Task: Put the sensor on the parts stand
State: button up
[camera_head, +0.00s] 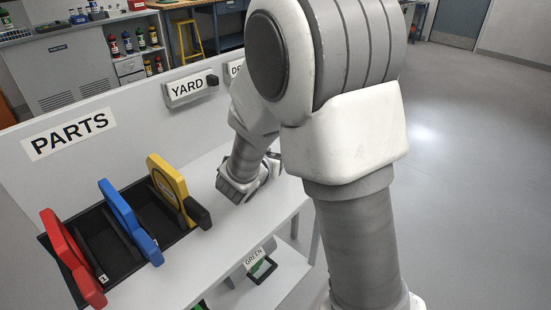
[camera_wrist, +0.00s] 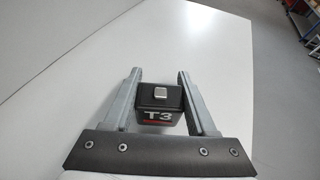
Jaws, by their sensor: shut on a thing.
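A small black block marked T3 (camera_wrist: 161,103), with a silver square button on top, sits between the two fingers of my gripper (camera_wrist: 159,76). It seems to be the sensor. My gripper is shut on it, above a plain white surface. In the head view my gripper (camera_head: 240,188) is over the white worktop, right of the yellow piece; the block cannot be made out there.
A YARD sign (camera_head: 186,88) is on the back panel. Floor at right is clear.

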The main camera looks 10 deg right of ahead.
jog(key=shift+f, duration=0.1)
jog(key=o, duration=1.4)
jog(key=shift+f, duration=0.15)
